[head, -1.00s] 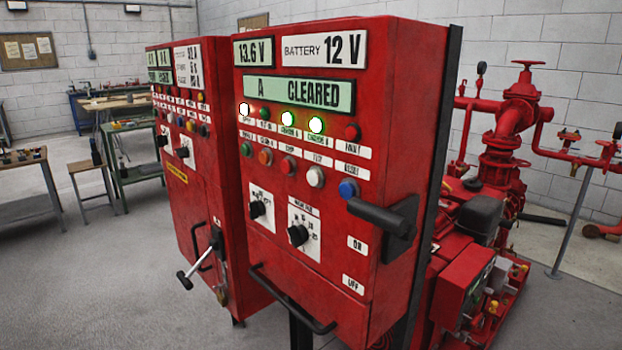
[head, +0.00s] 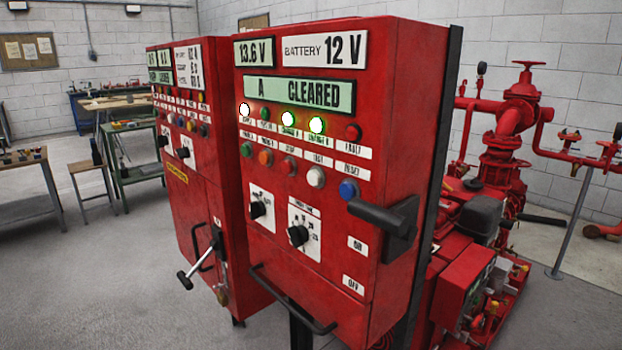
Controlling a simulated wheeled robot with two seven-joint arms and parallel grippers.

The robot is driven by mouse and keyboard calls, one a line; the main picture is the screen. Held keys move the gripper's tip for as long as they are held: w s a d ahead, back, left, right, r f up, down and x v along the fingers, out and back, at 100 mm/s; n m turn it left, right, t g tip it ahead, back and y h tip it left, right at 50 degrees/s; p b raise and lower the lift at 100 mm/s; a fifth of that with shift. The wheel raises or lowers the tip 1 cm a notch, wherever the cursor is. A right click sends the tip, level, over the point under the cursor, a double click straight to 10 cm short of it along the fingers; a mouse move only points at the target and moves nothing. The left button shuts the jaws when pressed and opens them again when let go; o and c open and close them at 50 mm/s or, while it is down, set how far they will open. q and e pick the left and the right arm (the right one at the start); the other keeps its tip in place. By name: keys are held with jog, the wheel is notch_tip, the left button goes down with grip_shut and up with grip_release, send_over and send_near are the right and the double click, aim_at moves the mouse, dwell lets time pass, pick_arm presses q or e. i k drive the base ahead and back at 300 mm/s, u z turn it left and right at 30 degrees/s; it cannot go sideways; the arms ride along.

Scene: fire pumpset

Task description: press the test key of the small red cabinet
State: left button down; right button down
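A red cabinet (head: 330,220) stands nearest, with a "CLEARED" display (head: 313,94) and voltage readouts at its top. Below are a row of lamps, several lit, and a row of round buttons. A white button (head: 316,177) sits under a small label that seems to read TEST, left of a blue button (head: 348,189). A second red cabinet (head: 193,190) stands behind to the left; its labels are too small to read. A much smaller red box (head: 468,293) is at lower right; its face is turned mostly away. Neither gripper is in view.
A black lever handle (head: 385,220) sticks out from the near cabinet's right side, and a bar handle (head: 290,300) from its lower front. Red pump piping (head: 510,120) stands behind at right. Workbenches (head: 130,150) are at left. Grey floor is open at front left.

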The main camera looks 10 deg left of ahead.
aim_at(314, 178)
jog(key=k, duration=1.35)
jog(key=z, duration=0.7)
jog(key=i, duration=1.65)
jog(key=u, duration=0.8)
